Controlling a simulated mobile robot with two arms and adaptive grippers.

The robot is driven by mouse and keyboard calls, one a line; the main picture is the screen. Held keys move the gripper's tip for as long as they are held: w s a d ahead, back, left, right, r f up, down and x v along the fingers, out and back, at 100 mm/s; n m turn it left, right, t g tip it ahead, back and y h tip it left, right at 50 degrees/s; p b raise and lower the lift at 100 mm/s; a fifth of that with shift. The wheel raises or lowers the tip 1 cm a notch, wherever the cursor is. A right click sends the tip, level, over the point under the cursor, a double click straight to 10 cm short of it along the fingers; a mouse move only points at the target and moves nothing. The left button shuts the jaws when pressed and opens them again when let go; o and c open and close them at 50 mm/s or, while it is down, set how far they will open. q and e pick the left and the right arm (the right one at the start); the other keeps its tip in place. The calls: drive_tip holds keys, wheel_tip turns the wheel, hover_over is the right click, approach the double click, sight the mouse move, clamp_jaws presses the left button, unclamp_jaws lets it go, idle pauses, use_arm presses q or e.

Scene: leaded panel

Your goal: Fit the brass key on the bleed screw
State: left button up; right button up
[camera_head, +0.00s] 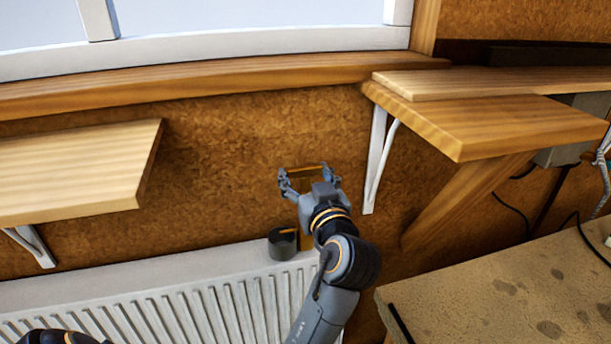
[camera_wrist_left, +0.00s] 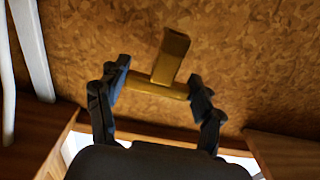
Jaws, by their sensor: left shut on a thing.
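My left gripper (camera_head: 307,176) is in front of the cork-like wall, above the right end of the white radiator (camera_head: 195,262). In the left wrist view, the gripper (camera_wrist_left: 157,86) is shut on the brass key (camera_wrist_left: 171,57). The key's crossbar lies between the two dark fingers, and its stem points away from the palm. In the head view the key is hard to make out; only a thin brass edge shows between the fingertips. I cannot make out the bleed screw in either view. My right gripper is not in view.
A dark cup (camera_head: 283,244) stands on the radiator's top, just left of my left arm. A wooden shelf (camera_head: 75,172) is at the left, and another shelf (camera_head: 485,120) with a white bracket (camera_head: 376,160) is close at the right. A speckled worktop (camera_head: 500,290) lies at lower right.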

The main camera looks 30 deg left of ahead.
use_arm(q)
drive_tip(key=shift+f+b, duration=2)
drive_tip(key=shift+f, duration=0.45)
drive_tip(key=shift+r+b, duration=0.1)
drive_tip(key=shift+b, duration=0.3)
drive_tip(key=shift+f+b, duration=0.7)
drive_tip(key=shift+r, duration=0.35)
